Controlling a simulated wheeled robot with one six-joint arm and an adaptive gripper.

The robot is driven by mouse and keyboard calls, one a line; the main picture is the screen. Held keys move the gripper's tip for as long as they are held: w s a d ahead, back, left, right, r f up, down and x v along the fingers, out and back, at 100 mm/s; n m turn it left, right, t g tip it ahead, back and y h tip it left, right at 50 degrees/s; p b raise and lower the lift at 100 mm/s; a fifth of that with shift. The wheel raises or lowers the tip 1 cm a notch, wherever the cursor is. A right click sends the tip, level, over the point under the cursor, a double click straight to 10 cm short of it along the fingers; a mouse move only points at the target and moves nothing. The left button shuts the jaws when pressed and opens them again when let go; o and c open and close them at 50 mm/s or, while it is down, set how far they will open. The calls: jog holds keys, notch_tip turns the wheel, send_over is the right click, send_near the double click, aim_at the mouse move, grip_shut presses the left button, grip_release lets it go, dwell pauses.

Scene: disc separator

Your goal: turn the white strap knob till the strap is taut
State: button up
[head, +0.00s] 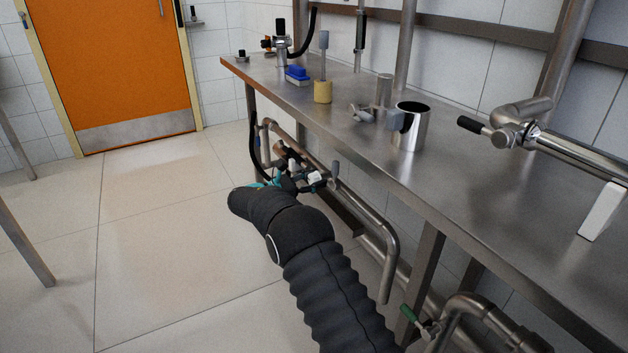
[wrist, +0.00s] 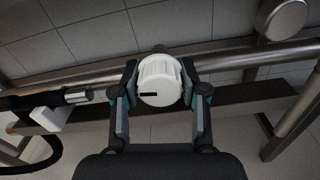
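The white strap knob (wrist: 160,84) is round and ribbed, with a short black mark pointing left on its face. It sits in the middle of the wrist view. My gripper (wrist: 160,76) has one finger on each side of it, and the fingertips appear to press on its rim. In the head view my gripper (head: 290,183) is low beside the pipes under the bench, partly hidden by my arm. I cannot make out the strap or tell how taut it is.
The steel bench (head: 465,190) stands above and right of my gripper, with a steel cup (head: 411,130) and a yellow-based brush (head: 323,92) on it. A white block (wrist: 45,119) on a metal fitting is left of the knob. Open floor (head: 160,230) lies left.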

jog(key=c, duration=0.4)
jog(key=shift+c, duration=0.2)
jog(key=shift+f+m+b, duration=0.1)
jog(key=shift+m+b, duration=0.2)
jog(key=shift+b, duration=0.2)
jog(key=shift+f+m+b, duration=0.1)
jog(key=shift+m+b, duration=0.9)
jog(key=shift+b, duration=0.05)
jog(key=m+b, duration=0.2)
jog(key=shift+m+b, duration=0.3)
jog(key=shift+b, duration=0.05)
jog(key=m+b, duration=0.5)
jog(key=shift+d, duration=0.1)
jog(key=shift+m+b, duration=0.95)
jog(key=shift+m, duration=0.85)
